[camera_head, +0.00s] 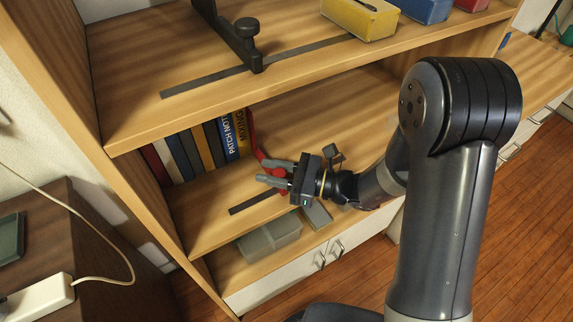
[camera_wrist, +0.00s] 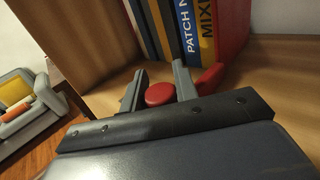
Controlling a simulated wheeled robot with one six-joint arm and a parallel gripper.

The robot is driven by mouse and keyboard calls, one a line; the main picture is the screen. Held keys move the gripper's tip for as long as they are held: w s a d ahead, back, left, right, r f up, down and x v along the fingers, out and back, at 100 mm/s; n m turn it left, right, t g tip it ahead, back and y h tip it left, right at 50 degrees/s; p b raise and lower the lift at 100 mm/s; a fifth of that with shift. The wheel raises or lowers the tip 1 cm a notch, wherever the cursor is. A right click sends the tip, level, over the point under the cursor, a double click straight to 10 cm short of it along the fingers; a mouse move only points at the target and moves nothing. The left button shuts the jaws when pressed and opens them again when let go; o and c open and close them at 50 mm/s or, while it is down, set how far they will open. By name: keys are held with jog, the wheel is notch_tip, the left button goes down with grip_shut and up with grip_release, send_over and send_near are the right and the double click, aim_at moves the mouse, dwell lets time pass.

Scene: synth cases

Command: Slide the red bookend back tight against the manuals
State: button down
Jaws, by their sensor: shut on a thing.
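The red bookend (camera_head: 251,132) stands upright on the middle shelf at the right end of the row of manuals (camera_head: 195,150). In the wrist view its red plate (camera_wrist: 234,28) is right beside the yellow manual (camera_wrist: 203,30); I see no clear gap, but the contact line is hard to judge. A round red knob (camera_wrist: 160,94) is at the bookend's front. My gripper (camera_head: 263,174) is shut on this knob, with one grey finger on each side of it, also in the wrist view (camera_wrist: 159,84). The fingers partly hide the knob and foot.
A dark slotted strip (camera_head: 254,203) runs along the middle shelf below my gripper. The upper shelf (camera_head: 130,128) holds a black bookend (camera_head: 238,40) and a yellow bin (camera_head: 360,18). A clear box (camera_head: 270,238) sits below. The shelf right of the bookend is bare.

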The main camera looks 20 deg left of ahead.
jog(key=shift+s+a, duration=0.15)
jog(key=c, duration=1.1)
grip_release()
jog(key=d, duration=1)
jog(key=shift+w+d+b, duration=0.3)
jog(key=shift+w+d, duration=0.1)
jog(key=a, duration=1.1)
jog(key=shift+s+p, duration=0.35)
jog(key=shift+s, duration=0.05)
jog(key=shift+w+d, duration=0.2)
jog(key=shift+d, duration=0.05)
